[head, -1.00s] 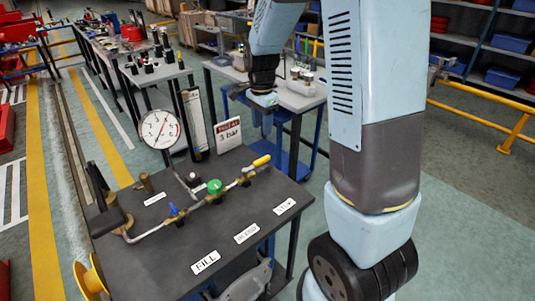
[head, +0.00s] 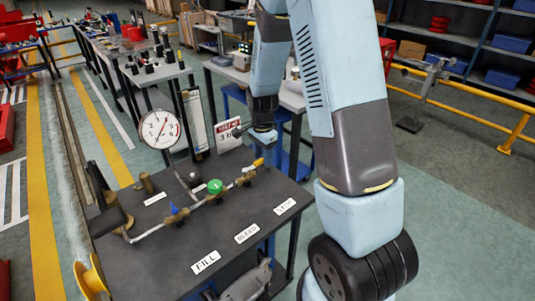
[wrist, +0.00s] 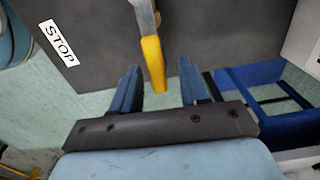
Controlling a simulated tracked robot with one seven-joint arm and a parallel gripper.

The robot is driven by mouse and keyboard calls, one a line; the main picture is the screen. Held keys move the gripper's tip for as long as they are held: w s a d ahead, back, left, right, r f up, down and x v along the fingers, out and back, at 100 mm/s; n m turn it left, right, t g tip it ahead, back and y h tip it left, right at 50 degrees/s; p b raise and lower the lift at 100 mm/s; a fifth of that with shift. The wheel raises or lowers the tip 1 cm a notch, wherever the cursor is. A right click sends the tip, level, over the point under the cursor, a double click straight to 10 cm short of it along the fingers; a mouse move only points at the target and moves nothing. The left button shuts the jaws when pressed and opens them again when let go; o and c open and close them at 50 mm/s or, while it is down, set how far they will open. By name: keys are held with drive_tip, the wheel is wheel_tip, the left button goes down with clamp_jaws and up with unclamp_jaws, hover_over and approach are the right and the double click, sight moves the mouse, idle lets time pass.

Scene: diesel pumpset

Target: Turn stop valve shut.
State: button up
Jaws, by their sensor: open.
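The stop valve has a yellow lever (head: 259,162) at the right end of the pipe run on the dark bench panel (head: 150,262). The STOP label (head: 284,206) is on the panel's right side. My gripper (head: 254,137) is just above and behind the lever. In the wrist view my gripper's two blue fingers (wrist: 160,86) are apart, and the yellow lever (wrist: 153,66) shows between them with its tip towards the palm. The STOP label (wrist: 58,43) is at upper left. I cannot tell whether either finger touches the lever.
A green knob (head: 215,187) and a blue-handled valve (head: 174,209) sit on the same pipe to the left. A round gauge (head: 160,129) and a target sign (head: 229,136), partly hidden by my gripper, stand behind. A grey table is further back.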

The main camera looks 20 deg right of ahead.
clamp_jaws()
idle(0.4)
